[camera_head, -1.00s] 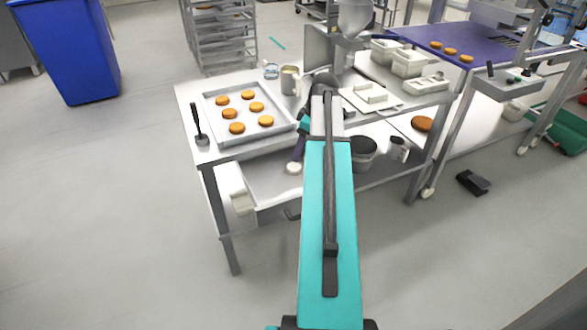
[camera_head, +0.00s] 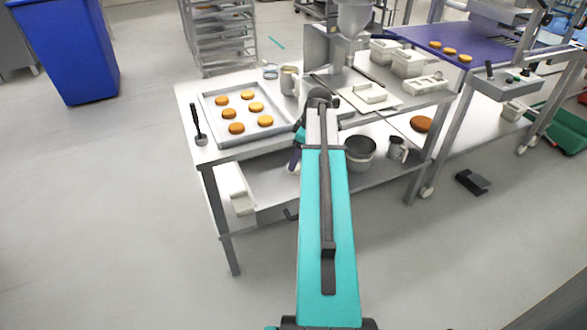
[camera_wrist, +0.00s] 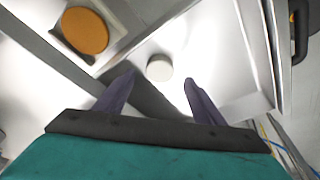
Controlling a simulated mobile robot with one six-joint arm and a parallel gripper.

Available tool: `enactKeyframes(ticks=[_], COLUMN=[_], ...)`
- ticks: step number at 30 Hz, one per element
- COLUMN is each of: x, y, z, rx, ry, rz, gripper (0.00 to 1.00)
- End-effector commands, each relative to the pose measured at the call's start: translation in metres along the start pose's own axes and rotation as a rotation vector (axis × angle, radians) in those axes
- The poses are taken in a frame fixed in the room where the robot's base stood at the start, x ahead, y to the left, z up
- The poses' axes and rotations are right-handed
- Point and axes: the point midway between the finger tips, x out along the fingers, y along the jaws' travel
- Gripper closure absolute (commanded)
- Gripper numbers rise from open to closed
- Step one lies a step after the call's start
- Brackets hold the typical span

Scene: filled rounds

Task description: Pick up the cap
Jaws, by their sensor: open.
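The cap, a small white round piece (camera_wrist: 159,68), lies on a bright metal surface in the wrist view. My gripper (camera_wrist: 159,79) is open. Its two dark purple fingers stand to the left and right of the cap in the picture, with gaps on both sides. Nothing is held. I cannot tell how far the fingertips are above the surface.
An orange round (camera_wrist: 85,31) sits near the upper left of the wrist view. In the head view a tray (camera_head: 236,143) of several orange rounds lies on the table top. A dark pot (camera_head: 360,153) and a mug (camera_head: 397,148) stand right of my arm on the lower shelf.

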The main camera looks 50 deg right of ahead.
Motion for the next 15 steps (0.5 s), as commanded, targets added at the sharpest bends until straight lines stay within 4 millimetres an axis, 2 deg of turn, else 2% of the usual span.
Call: enactKeyframes(ticks=[9, 15], x=[0.033, 0.040], y=[0.000, 0.000], z=[0.001, 0.000], rx=[-0.001, -0.002], ry=[-0.001, 0.000], rz=[-0.002, -0.001], gripper=[0.37, 0.37])
